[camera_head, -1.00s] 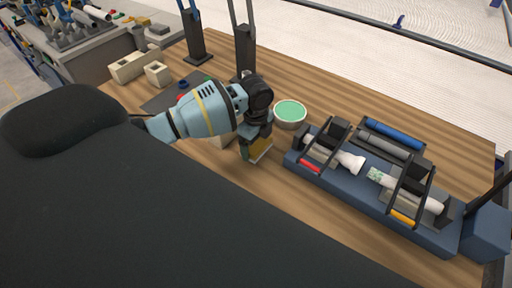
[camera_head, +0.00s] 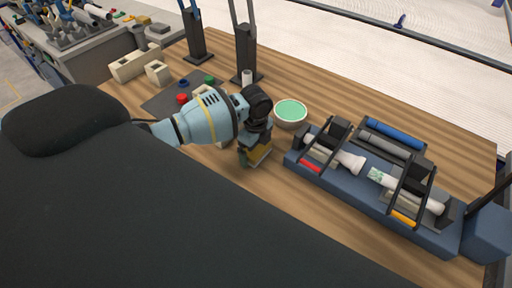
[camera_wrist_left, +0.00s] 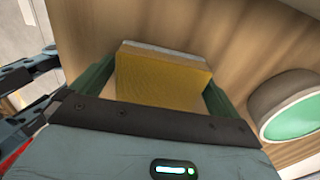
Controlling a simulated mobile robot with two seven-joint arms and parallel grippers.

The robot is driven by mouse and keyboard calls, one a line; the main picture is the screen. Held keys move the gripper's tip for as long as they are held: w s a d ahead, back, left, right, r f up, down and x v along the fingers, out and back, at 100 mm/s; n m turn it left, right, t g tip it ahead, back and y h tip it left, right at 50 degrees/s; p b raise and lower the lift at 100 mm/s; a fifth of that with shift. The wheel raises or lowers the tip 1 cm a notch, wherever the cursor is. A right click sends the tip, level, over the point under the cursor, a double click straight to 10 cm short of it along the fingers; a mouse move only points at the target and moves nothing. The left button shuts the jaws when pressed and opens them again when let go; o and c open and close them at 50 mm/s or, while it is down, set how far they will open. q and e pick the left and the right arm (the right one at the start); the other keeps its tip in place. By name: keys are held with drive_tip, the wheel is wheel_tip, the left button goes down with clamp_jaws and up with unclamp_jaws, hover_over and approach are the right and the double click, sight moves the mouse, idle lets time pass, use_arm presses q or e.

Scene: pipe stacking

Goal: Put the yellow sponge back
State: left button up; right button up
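The yellow sponge (camera_head: 260,155) has a pale layer along one side. It sits between the fingers of my left gripper (camera_head: 255,150), over the front middle of the wooden table. In the left wrist view the sponge (camera_wrist_left: 162,82) fills the gap between the two green fingers (camera_wrist_left: 160,85), which meet its sides. I cannot tell whether the sponge touches the table. A round pale dish with a green inside (camera_head: 290,111) stands to the right of the gripper. It also shows at the right of the wrist view (camera_wrist_left: 292,112). My right gripper is out of view.
A blue rack (camera_head: 345,190) with flashlights and tubes takes up the right of the table. Behind the arm are a dark panel with red and green buttons (camera_head: 183,98), beige blocks (camera_head: 135,66) and black upright stands (camera_head: 246,55). Bare wood lies behind the dish.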

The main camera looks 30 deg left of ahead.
use_arm(q)
drive_tip(key=shift+r, duration=0.35)
wheel_tip(320, 180, up, 12)
drive_tip(key=shift+f, duration=0.15)
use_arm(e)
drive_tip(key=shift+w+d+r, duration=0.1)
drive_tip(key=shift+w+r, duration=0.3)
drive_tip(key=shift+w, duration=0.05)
